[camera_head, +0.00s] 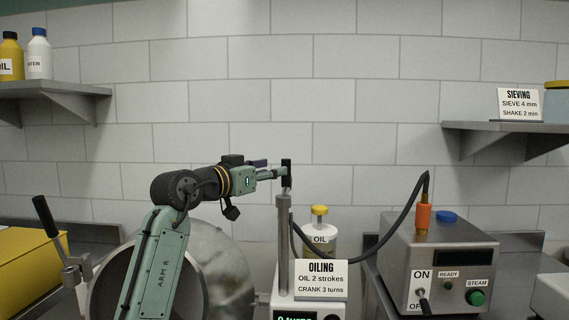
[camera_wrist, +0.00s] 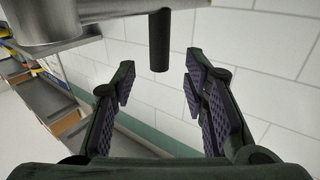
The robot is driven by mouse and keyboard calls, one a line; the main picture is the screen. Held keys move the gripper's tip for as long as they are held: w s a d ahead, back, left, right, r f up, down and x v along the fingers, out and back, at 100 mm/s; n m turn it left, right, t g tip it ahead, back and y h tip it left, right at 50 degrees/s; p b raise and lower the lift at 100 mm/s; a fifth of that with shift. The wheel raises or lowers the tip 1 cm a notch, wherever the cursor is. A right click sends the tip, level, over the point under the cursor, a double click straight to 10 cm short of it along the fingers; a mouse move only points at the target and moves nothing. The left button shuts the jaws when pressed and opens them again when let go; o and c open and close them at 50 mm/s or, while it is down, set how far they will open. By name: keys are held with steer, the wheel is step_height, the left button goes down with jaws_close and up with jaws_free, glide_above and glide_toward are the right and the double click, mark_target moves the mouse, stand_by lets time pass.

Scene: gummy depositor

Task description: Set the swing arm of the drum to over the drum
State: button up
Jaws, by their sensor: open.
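The drum (camera_head: 228,262) is a large, cloudy round vessel at the lower left, partly hidden behind my arm. To its right stands a steel post (camera_head: 284,240) with an upright black handle (camera_head: 287,170) at its top. In the wrist view the black handle (camera_wrist: 160,42) projects from the steel swing arm (camera_wrist: 60,22), whose direction is hard to read in the head view. My gripper (camera_head: 281,172) is open at the handle. In the wrist view its fingers (camera_wrist: 158,88) stand on either side of the handle, with visible gaps.
An oil bottle (camera_head: 319,235) and an OILING sign (camera_head: 321,281) stand right of the post. A black hose (camera_head: 385,245) runs to a steam box (camera_head: 438,262). A black-gripped crank (camera_head: 47,218) is at the left. Wall shelves (camera_head: 50,90) hang on both sides.

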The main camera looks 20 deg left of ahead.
mark_target(284, 162)
steer(key=p+x, duration=0.2)
steer(key=x, duration=0.3)
steer(key=shift+w+d+r, duration=0.2)
steer(key=shift+w, duration=0.15)
steer(key=shift+w+d+f, duration=0.15)
steer(key=shift+w, duration=0.4)
steer(key=shift+c, duration=0.5)
jaws_close()
